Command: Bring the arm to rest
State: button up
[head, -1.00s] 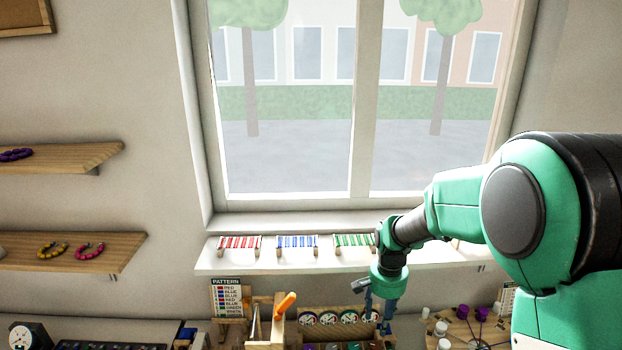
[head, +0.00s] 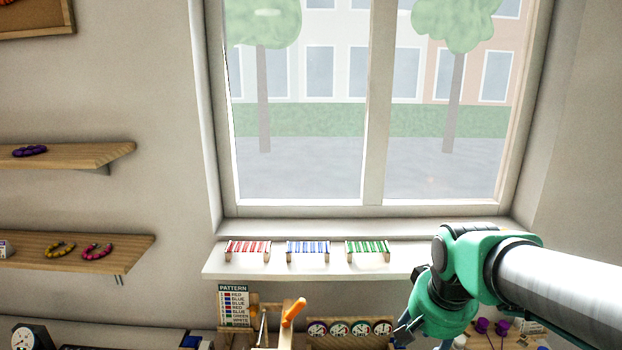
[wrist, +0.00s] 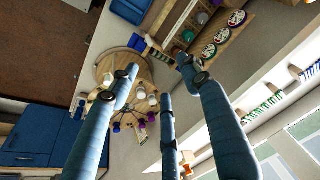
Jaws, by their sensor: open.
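My gripper (wrist: 155,75) shows in the wrist view with its blue fingers spread apart and nothing between them. In the head view my gripper (head: 405,332) is at the lower right, in front of the window sill's right part, partly cut off by the bottom edge. My arm reaches in from the right edge and is bent at the wrist. In the wrist view a round wooden board (wrist: 128,68) with small white and purple pieces lies beyond the fingers, apart from them.
Red (head: 247,248), blue (head: 307,248) and green (head: 367,248) bead racks stand on the sill (head: 225,268). A pattern card (head: 234,306), an orange-handled tool (head: 293,312) and a row of dials (head: 350,328) are below. Shelves (head: 70,155) hang at left.

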jog(key=s+n+t+b, duration=0.2)
jog(key=s+b, duration=0.1)
jog(key=s, duration=1.1)
jog(key=shift+s+a+n+b, duration=0.2)
jog(key=shift+a+n+b, duration=0.1)
jog(key=shift+n, duration=0.1)
jog(key=shift+w, duration=0.1)
dwell(4.5)
jog(key=w+a+f+n+g+p, duration=0.1)
jog(key=w+n+p, duration=0.1)
jog(key=w, duration=0.7)
jog(key=w+a+n+g+p, duration=0.1)
jog(key=w+n+g+p, duration=0.15)
jog(key=w, duration=0.75)
jog(key=w+a+f+n+g+p, duration=0.2)
jog(key=w+a+f+p, duration=0.1)
jog(key=w+f, duration=1)
jog(key=shift+f+p, duration=0.2)
jog(key=shift+p, duration=0.4)
